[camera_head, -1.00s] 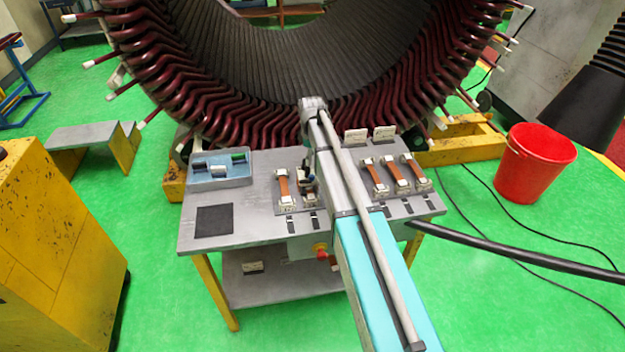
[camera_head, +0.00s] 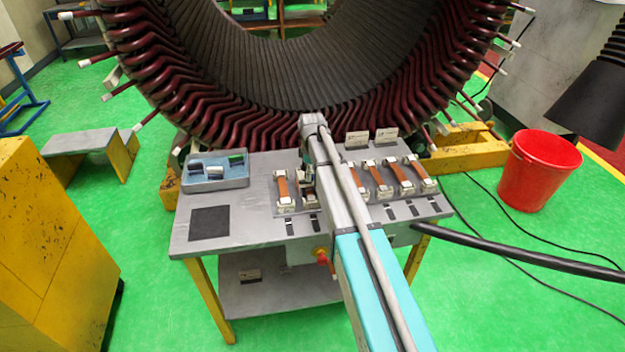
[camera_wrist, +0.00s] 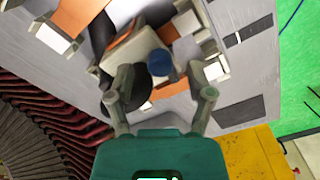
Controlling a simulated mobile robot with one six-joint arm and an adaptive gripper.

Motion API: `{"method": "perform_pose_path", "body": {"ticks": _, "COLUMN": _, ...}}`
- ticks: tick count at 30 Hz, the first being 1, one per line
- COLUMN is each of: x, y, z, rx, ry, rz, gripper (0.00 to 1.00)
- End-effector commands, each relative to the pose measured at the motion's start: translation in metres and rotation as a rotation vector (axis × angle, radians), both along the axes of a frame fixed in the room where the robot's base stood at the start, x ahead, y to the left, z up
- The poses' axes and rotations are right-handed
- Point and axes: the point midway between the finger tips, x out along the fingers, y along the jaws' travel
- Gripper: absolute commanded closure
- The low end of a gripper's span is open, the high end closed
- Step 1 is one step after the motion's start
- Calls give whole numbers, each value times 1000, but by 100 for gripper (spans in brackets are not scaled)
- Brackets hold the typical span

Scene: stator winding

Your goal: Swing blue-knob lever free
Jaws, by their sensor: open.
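The blue knob (camera_wrist: 159,63) shows in the wrist view between the two fingers of my gripper (camera_wrist: 160,85). My gripper is open, with one grey finger left of the knob and one right of it; I cannot tell whether either touches it. A black curved part (camera_wrist: 136,86) lies beside the knob, next to the left finger. A pale block and an orange-brown strip (camera_wrist: 128,42) lie beyond the knob. In the head view my arm covers most of the lever's place on the workbench (camera_head: 255,212), and the knob cannot be made out there.
Several orange-brown strips in pale clamps (camera_head: 400,178) stand right of my arm, and one (camera_head: 283,188) left. A blue tray (camera_head: 216,183) of small blocks sits at the bench's left. The stator (camera_head: 230,120) rises behind. A red bucket (camera_head: 538,172) stands at right.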

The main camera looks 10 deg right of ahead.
Motion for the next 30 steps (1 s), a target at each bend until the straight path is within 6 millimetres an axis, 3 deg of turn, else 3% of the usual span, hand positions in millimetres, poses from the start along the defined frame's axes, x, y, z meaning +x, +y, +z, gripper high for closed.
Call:
{"method": "perform_pose_path", "body": {"ticks": 6, "x": 0, "y": 0, "z": -10, "rx": 0, "ry": 0, "rz": 0, "gripper": 32}}
{"method": "perform_pose_path", "body": {"ticks": 18, "x": 0, "y": 0, "z": -10, "rx": 0, "ry": 0, "rz": 0, "gripper": 32}}
{"method": "perform_pose_path", "body": {"ticks": 27, "x": 0, "y": 0, "z": -10, "rx": 0, "ry": 0, "rz": 0, "gripper": 88}}
{"method": "perform_pose_path", "body": {"ticks": 30, "x": 0, "y": 0, "z": -10, "rx": 0, "ry": 0, "rz": 0, "gripper": 100}}
